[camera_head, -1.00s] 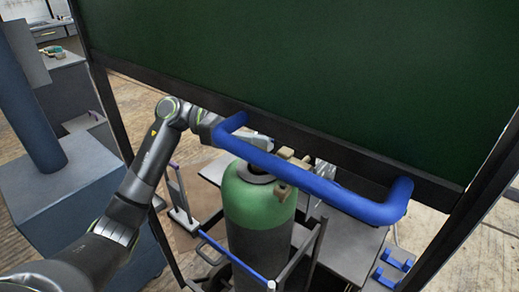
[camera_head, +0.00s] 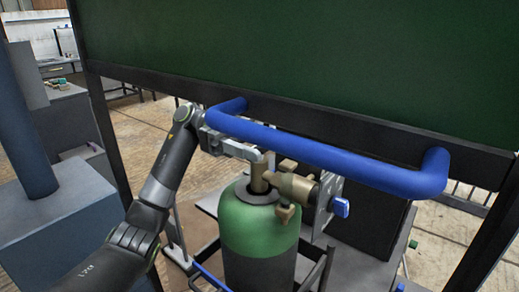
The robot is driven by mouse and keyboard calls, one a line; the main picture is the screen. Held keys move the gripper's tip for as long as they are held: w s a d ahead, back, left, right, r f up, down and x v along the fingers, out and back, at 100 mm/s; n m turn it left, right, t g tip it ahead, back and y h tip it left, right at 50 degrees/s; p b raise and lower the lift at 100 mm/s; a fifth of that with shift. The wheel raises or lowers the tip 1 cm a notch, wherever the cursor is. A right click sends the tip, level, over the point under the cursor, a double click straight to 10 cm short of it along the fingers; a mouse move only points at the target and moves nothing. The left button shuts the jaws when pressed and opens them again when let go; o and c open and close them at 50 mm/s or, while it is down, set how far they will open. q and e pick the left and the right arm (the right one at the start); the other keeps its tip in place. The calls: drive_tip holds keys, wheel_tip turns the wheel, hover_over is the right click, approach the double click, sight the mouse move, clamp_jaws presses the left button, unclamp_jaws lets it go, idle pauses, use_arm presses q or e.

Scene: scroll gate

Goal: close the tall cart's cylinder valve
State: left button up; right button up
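A green-topped cylinder (camera_head: 258,222) stands upright in a dark cart frame (camera_head: 318,268), below the blue bar. A brass valve (camera_head: 292,186) sits on its top, with an upright brass stem at the left and a smaller brass piece below. A blue knob (camera_head: 340,207) shows just right of the valve, by a grey plate. My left arm comes in from the left, passing behind the bar. My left gripper (camera_head: 262,157) is at the top of the brass stem. Its fingers overlap in this view, so its opening and any grip are unclear. My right gripper is not in view.
A thick blue bar (camera_head: 330,158) crosses in front of my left wrist, fixed to the framed dark green panel (camera_head: 300,60). A dark post (camera_head: 108,130) stands left of my arm. A blue-grey block (camera_head: 50,215) with a column is at far left. Wooden floor shows behind.

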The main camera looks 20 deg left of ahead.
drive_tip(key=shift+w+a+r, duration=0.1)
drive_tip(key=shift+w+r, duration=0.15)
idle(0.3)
use_arm(q)
drive_tip(key=o, duration=1)
drive_tip(key=shift+w+a, duration=0.15)
drive_tip(key=shift+a, duration=0.1)
drive_tip(key=b+v, duration=0.1)
drive_tip(key=v, duration=0.6)
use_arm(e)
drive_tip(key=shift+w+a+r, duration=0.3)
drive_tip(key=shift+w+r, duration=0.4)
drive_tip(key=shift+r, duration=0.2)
use_arm(q)
drive_tip(key=shift+r, duration=0.1)
